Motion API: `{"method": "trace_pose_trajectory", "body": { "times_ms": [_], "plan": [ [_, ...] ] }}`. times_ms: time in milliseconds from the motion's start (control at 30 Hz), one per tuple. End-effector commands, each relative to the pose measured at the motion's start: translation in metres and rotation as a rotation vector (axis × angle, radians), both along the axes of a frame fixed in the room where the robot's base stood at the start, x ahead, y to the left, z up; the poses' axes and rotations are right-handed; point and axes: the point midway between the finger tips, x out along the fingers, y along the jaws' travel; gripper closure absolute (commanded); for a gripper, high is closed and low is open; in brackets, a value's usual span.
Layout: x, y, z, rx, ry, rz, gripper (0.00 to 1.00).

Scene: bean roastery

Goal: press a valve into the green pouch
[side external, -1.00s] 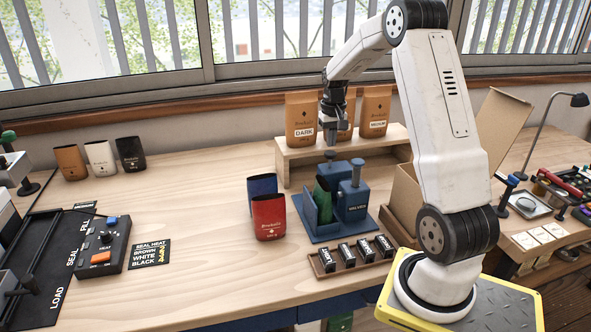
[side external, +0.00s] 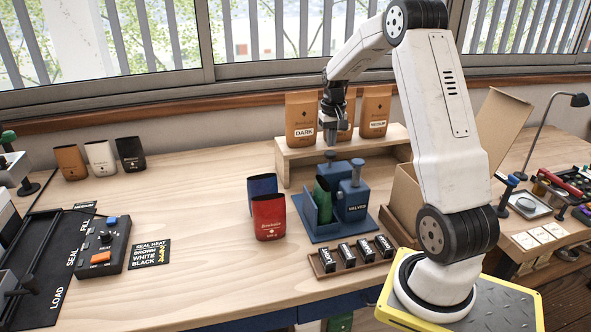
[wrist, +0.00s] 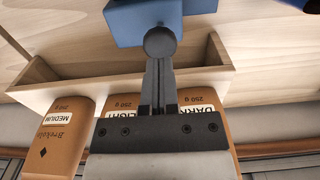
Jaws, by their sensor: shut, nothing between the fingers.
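The green pouch (side external: 322,200) stands upright in a slot of the blue valve fixture (side external: 325,232). Its lower part is hidden by the fixture's front wall. A blue block marked VALVES (side external: 354,207) with a round-topped post stands to its right. A second round knob (side external: 330,156) tops the press behind the pouch. My gripper (side external: 334,142) is shut and empty, pointing down just above this knob. In the wrist view my shut fingers (wrist: 158,66) point at the grey knob (wrist: 160,42) on a blue block (wrist: 130,22). No loose valve is visible.
A blue pouch (side external: 262,184) and a red pouch (side external: 268,217) stand left of the fixture. Brown labelled bags (side external: 301,118) stand on a wooden shelf (side external: 288,157) behind. A stamp tray (side external: 318,268) lies in front; an open cardboard box (side external: 405,198) is at right.

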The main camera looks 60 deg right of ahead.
Motion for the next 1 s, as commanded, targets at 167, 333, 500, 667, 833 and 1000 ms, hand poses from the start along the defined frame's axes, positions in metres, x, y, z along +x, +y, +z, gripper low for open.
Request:
{"method": "trace_pose_trajectory", "body": {
  "times_ms": [167,333,500,667,833,1000],
  "plan": [
    [0.0,0.0,0.0,0.0,0.0,0.0,1.0],
    [0.0,0.0,0.0,0.0,0.0,0.0,1.0],
    [0.0,0.0,-0.0003,0.0,0.0,0.0,1.0],
    [0.0,0.0,-0.0023,0.0,0.0,0.0,1.0],
    [0.0001,-0.0001,-0.0058,0.0,0.0,0.0,1.0],
    [0.0,0.0,-0.0094,0.001,0.001,0.0,1.0]
  ]
}}
